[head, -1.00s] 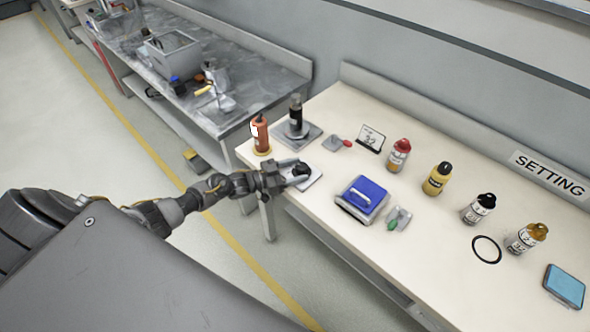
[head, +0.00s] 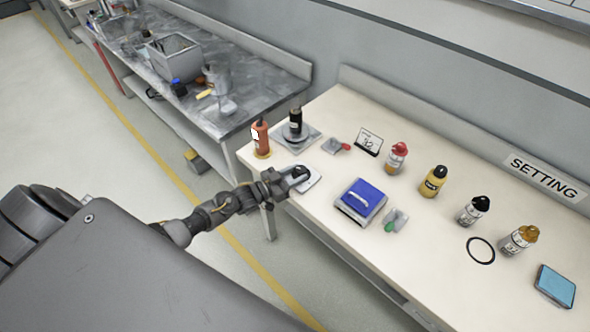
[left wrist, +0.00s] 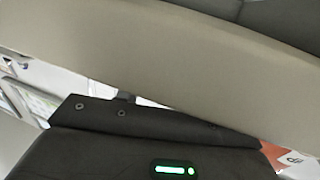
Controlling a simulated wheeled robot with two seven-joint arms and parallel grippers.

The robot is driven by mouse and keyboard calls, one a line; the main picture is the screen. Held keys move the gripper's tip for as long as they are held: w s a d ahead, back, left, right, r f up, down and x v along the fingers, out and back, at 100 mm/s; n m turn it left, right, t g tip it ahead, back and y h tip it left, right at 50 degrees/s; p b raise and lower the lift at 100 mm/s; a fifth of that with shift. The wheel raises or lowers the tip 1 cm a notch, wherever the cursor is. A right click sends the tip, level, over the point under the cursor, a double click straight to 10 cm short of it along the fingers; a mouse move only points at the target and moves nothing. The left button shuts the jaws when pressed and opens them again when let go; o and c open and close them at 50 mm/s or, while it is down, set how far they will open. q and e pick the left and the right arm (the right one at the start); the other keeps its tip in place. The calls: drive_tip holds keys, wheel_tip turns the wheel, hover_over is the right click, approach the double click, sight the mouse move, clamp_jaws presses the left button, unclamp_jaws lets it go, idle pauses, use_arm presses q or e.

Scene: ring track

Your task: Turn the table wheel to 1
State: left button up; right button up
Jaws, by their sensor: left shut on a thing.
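My left gripper (head: 300,174) is at the near left edge of the pale table (head: 325,215). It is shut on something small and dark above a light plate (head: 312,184). The gripper covers most of this thing, so I cannot make out the wheel's shape, its marks or its setting. In the left wrist view, a dark housing with a green light and a broad beige surface fill most of the picture, and no fingertips show. My right gripper is not in view.
An orange bottle (head: 261,138) and a black cylinder (head: 295,122) on a grey plate stand just behind the gripper. A blue-topped box (head: 361,197) lies to its right. Several bottles stand farther right, near a black ring (head: 481,250) and a SETTING sign (head: 546,176).

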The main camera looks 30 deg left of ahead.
use_arm(q)
drive_tip(key=n+y, duration=0.1)
drive_tip(key=y, duration=0.1)
drive_tip(key=n+t+y+p, duration=0.1)
drive_tip(key=shift+s+d+n+t+y, duration=0.2)
drive_tip(key=shift+d+n+t+y, duration=0.1)
drive_tip(key=shift+d+y, duration=0.1)
drive_tip(key=shift+d+n+t+y+p, duration=0.15)
drive_tip(key=shift+n+t+y+p, duration=0.25)
drive_tip(key=shift+n+y, duration=1.25)
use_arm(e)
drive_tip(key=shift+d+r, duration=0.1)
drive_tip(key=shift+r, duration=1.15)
use_arm(q)
drive_tip(key=shift+y, duration=0.65)
drive_tip(key=o, duration=1)
drive_tip(key=shift+s+a+b, duration=0.15)
drive_tip(key=shift+s+b, duration=0.4)
drive_tip(key=shift+s, duration=2.15)
drive_tip(key=shift+s+a+b, duration=0.1)
drive_tip(key=shift+s+b, duration=0.4)
drive_tip(key=shift+s, duration=2.2)
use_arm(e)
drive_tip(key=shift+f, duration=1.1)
use_arm(q)
drive_tip(key=shift+f, duration=0.1)
